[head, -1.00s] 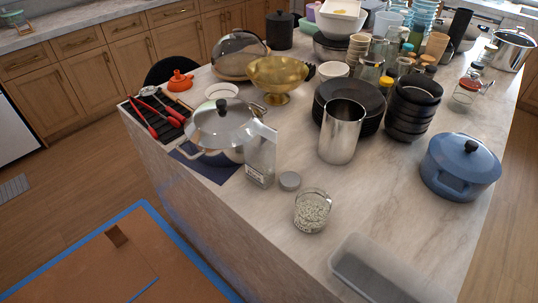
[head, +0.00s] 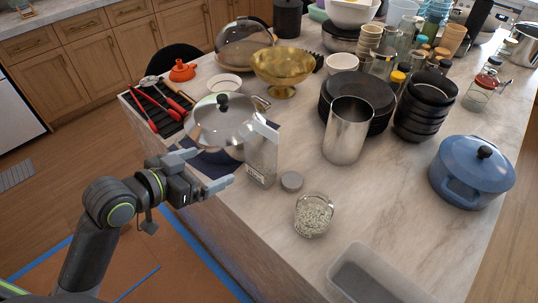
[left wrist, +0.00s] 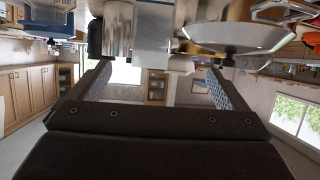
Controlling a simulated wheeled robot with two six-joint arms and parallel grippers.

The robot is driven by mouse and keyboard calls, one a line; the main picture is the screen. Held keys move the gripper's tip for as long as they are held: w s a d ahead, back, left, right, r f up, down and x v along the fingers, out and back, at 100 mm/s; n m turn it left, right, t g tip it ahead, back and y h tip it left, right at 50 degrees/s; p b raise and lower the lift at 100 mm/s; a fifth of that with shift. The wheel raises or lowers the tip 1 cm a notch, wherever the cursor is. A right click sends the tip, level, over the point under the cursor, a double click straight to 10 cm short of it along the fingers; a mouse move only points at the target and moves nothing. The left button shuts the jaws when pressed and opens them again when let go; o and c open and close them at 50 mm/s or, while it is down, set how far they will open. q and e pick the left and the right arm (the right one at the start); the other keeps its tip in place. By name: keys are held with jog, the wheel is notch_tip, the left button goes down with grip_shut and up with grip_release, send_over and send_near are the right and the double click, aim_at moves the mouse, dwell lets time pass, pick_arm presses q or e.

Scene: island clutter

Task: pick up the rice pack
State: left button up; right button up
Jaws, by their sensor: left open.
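The rice pack (head: 262,158) looks like a tall pale grey pack with a small label low on its front. It stands upright on the island near the front edge, beside the lidded steel pot. In the left wrist view, which looks upside down, a pale upright panel that seems to be the pack (left wrist: 153,38) shows beyond the fingers. My left gripper (head: 210,167) is open and empty, just left of the pack and apart from it, at the counter's edge. Its two fingers also show in the left wrist view (left wrist: 160,82). My right gripper is not in view.
The steel pot (head: 222,122) stands close behind and left of the pack. A steel cylinder (head: 347,132) and a clear bin (head: 368,278) stand farther right. Bare counter lies between them.

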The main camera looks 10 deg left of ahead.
pick_arm(q)
jog(key=r, duration=0.1)
jog(key=b, duration=0.6)
send_near(253, 148)
jog(key=shift+m+h, duration=0.3)
jog(key=x, duration=0.6)
jog(key=shift+w+d+f, duration=0.1)
jog(key=shift+w+f, duration=0.15)
jog(key=shift+f, duration=0.1)
jog(key=shift+p+x, duration=0.4)
jog(key=shift+x, duration=2.7)
jog(key=shift+r, duration=0.1)
jog(key=c, duration=1.4)
